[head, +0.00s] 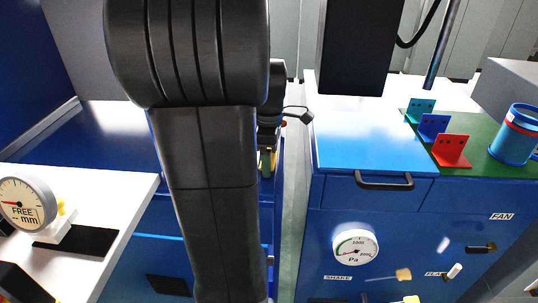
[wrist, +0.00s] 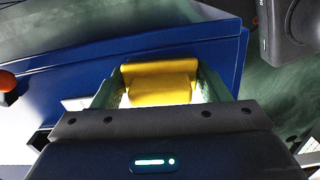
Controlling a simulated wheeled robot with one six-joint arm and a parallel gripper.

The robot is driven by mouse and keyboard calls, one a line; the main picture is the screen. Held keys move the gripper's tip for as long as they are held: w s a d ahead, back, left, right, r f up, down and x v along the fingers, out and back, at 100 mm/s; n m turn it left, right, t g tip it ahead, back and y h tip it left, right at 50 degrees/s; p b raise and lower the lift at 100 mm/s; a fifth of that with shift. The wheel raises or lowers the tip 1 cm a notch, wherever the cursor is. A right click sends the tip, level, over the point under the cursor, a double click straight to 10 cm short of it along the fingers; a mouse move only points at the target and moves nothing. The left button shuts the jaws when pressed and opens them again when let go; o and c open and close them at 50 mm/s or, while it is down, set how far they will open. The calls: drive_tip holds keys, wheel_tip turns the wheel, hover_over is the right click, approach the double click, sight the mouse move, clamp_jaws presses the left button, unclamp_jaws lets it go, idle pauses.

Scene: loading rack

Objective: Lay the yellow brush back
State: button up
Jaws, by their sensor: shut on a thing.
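The yellow brush (wrist: 160,85) sits between the two green fingers of my gripper (wrist: 158,80) in the wrist view. My gripper is shut on it. Only a smooth yellow part of the brush shows, and I cannot make out its bristles. In the head view my arm hides most of the gripper. A small green and yellow bit (head: 267,162) shows beside the arm, over the blue unit. In the wrist view, a blue surface lies beyond the brush; I cannot tell whether they touch.
A blue cabinet (head: 330,225) with a Pa gauge (head: 355,244), handle and knobs stands right. On top are a red bracket (head: 452,150), blue and teal brackets, and a blue cup (head: 514,137). A white table (head: 100,185) with a dial gauge (head: 27,203) stands left.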

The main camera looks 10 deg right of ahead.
sight(273, 157)
drive_tip(key=shift+f, duration=0.25)
drive_tip(key=o, duration=0.9)
drive_tip(key=shift+o, duration=0.2)
drive_tip(key=shift+b, duration=0.45)
wheel_tip(273, 157, up, 14)
drive_tip(key=d, duration=0.1)
drive_tip(key=shift+w, duration=0.2)
